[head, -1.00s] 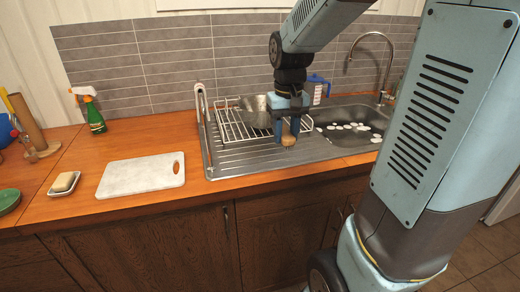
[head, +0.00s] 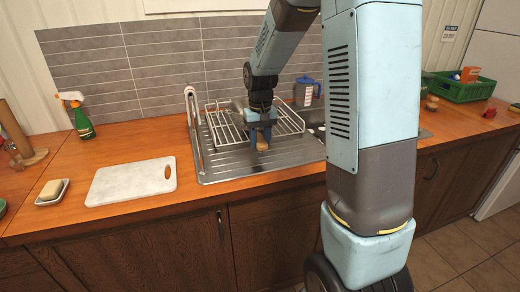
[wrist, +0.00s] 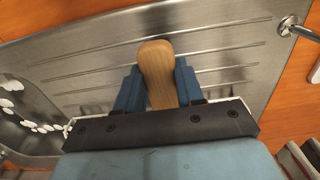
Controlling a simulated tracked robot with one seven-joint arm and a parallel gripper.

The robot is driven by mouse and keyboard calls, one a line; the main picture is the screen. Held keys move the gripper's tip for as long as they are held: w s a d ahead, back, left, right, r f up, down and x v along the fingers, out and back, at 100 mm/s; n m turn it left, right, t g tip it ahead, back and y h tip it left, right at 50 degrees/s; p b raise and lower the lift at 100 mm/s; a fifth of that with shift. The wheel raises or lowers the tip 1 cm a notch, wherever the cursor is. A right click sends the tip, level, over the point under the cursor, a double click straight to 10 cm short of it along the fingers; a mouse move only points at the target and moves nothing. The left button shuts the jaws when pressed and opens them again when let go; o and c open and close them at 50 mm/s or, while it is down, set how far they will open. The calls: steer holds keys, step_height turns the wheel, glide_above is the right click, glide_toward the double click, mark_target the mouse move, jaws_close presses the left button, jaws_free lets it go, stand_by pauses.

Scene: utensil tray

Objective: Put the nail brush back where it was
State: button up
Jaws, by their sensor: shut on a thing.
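The nail brush (wrist: 157,75) shows in the wrist view as a light wooden, rounded body between the two blue fingers of my gripper (wrist: 158,88). The gripper is shut on it. In the head view the brush (head: 262,145) is a small tan shape below my gripper (head: 260,133), over the ribbed metal drainboard (head: 228,166). I cannot tell how high it is above the drainboard. Any bristles are hidden in both views.
A wire dish rack (head: 291,122) stands behind my gripper. A white cutting board (head: 131,182), a soap dish (head: 52,196) and a green spray bottle (head: 79,117) are at left. A green crate (head: 462,90) is at far right. My arm hides most of the sink.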

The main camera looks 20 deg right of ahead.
steer(key=shift+w+f, duration=0.6)
steer(key=shift+f, duration=1.65)
steer(key=shift+f, duration=0.1)
steer(key=o, duration=1.1)
